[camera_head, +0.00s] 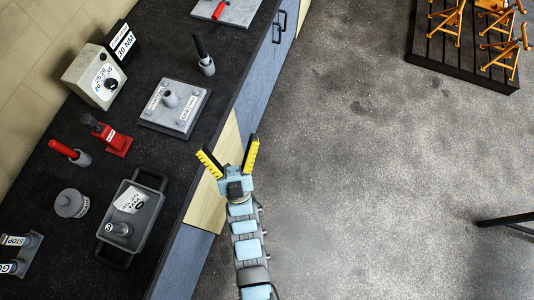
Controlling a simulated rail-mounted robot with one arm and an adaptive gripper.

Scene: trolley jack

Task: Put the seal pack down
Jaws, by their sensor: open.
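My gripper (227,146) is open, its two yellow-padded fingers spread wide, with nothing visible between them. It appears over the front edge of the dark bench (145,65). A small white pack with dark print (131,200), which may be the seal pack, lies in a grey tray (151,212) with dark handles, left of and apart from my gripper. A grey cylindrical piece (121,229) stands in the same tray. I cannot read the pack's print clearly.
On the bench are a grey plate with a knob (175,107), a dial box (94,77), a red-based device (112,138), a red-handled tool (65,150), a round grey pot (72,203) and a stop/go panel (24,254). Orange stands (452,20) are at the top right. The floor (360,170) is mostly clear.

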